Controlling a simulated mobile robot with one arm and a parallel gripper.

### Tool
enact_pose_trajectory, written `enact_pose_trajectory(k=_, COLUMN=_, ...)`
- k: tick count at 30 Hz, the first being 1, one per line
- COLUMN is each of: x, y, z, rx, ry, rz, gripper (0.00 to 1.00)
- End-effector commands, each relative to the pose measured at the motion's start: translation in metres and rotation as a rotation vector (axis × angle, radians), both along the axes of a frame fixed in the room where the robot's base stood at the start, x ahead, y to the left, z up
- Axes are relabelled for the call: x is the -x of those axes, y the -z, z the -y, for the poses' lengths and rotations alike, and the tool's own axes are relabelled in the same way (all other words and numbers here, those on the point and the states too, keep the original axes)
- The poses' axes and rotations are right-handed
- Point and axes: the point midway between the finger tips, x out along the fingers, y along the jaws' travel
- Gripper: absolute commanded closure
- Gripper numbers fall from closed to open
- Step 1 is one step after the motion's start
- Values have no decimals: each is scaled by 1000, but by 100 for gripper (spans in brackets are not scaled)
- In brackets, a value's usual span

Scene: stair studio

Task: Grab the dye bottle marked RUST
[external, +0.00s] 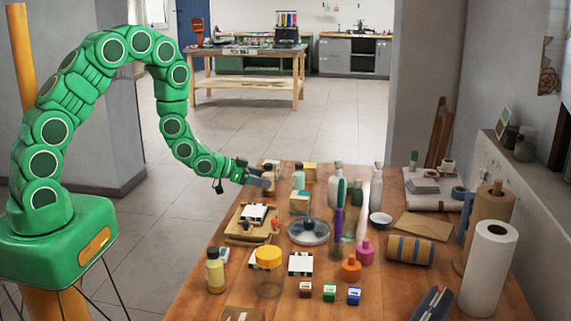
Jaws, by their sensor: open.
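My green arm reaches over the far left edge of the wooden table. My gripper (259,179) is open and points right, close beside a small dark-capped bottle (269,185). I cannot tell whether it touches that bottle. No label can be read at this size, so I cannot tell which bottle is marked RUST. Other bottles stand on the table: a pale green one with a dark cap (299,178), an orange squat one (351,268), a pink one (365,252) and a yellowish one (215,273).
The wooden table (190,304) is crowded. Small boxes (300,203), a round dish (309,237), tall white bottles (335,186) and a yellow-lidded jar (268,270) stand near. Paper rolls (488,268) stand at the right. The floor left of the table is clear.

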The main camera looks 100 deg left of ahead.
Motion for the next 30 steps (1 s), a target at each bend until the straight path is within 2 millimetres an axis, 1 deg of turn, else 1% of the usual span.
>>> enact_pose_trajectory(k=9, x=-33, y=13, z=-12, rx=-1, ry=3, rz=0, gripper=25)
enact_pose_trajectory(k=13, x=-40, y=16, z=-15, rx=-1, ry=1, rz=0, gripper=25)
enact_pose_trajectory(k=19, x=-40, y=16, z=-15, rx=-1, ry=1, rz=0, gripper=25)
enact_pose_trajectory(k=20, x=-40, y=16, z=-15, rx=-1, ry=2, rz=-1, gripper=28)
enact_pose_trajectory(k=30, x=-40, y=16, z=-15, rx=-1, ry=2, rz=-1, gripper=80)
